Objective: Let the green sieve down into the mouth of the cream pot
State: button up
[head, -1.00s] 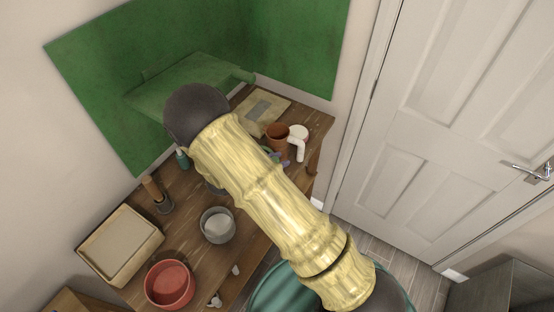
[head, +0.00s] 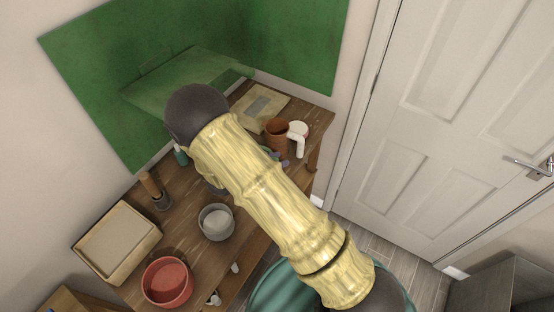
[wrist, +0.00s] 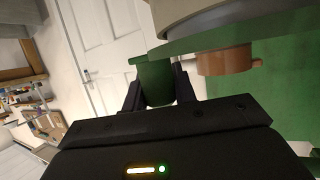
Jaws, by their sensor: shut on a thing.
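In the wrist view my gripper (wrist: 156,92) is shut on the green handle (wrist: 154,78) of the sieve. The sieve's green rim (wrist: 245,32) runs from the handle to the upper right, seen nearly edge-on. A cream round body with a grey band, apparently the cream pot (wrist: 172,12), is cut off by the top edge, close beside the rim. I cannot tell whether the sieve is inside its mouth or only next to it. In the head view my arm hides my gripper, the sieve and the cream pot.
A terracotta pot (head: 277,129) and a white pipe-like piece (head: 299,139) stand at the table's right end. A grey pot (head: 216,222), red bowl (head: 167,281), cream tray (head: 117,243) and wooden-handled tool (head: 150,186) stand nearer. A green board (head: 100,75) rises behind.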

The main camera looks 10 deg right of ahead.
jog(key=shift+f, duration=0.5)
jog(key=o, duration=1.1)
jog(key=shift+r, duration=0.1)
jog(key=b+v, duration=0.4)
jog(key=v, duration=1.3)
jog(key=shift+s+a, duration=0.1)
jog(key=shift+s, duration=0.1)
